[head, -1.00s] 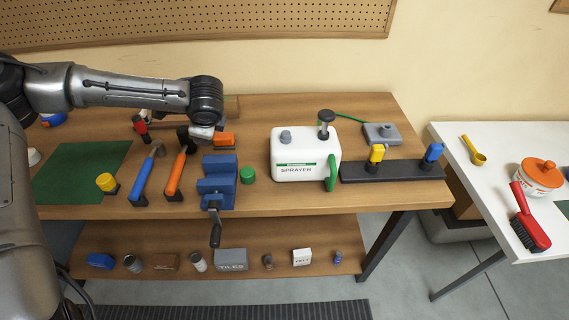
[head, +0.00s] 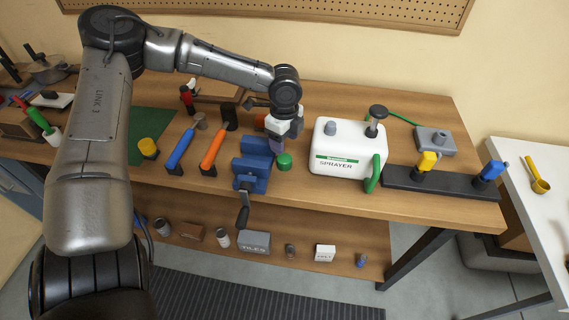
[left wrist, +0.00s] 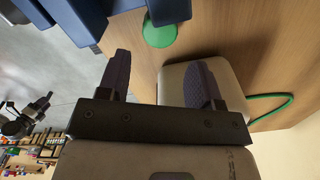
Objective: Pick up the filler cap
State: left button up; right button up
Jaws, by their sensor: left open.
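A small green round cap (head: 284,161), which I take to be the filler cap, stands on the workbench between the blue vise (head: 252,172) and the white sprayer tank (head: 347,148). It also shows in the left wrist view (left wrist: 160,33), beyond my fingers and beside the blue vise. My left gripper (head: 278,147) is above the bench, just behind the cap in the head view. Its two fingers are apart with nothing between them in the left wrist view (left wrist: 160,78). My right gripper is not in view.
The vise stands close to the cap on the left, the sprayer on the right. Orange (head: 214,150) and blue (head: 181,151) handled tools stand left of the vise. A black holder (head: 455,190) with yellow and blue nozzles lies right of the sprayer. The bench front right is clear.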

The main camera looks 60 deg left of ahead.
aim_at(284, 158)
pick_arm(q)
jog(key=shift+f, duration=1.05)
jog(key=shift+f+b, duration=1.2)
jog(key=shift+f, duration=1.35)
jog(key=shift+c, duration=0.8)
jog(key=c, duration=0.5)
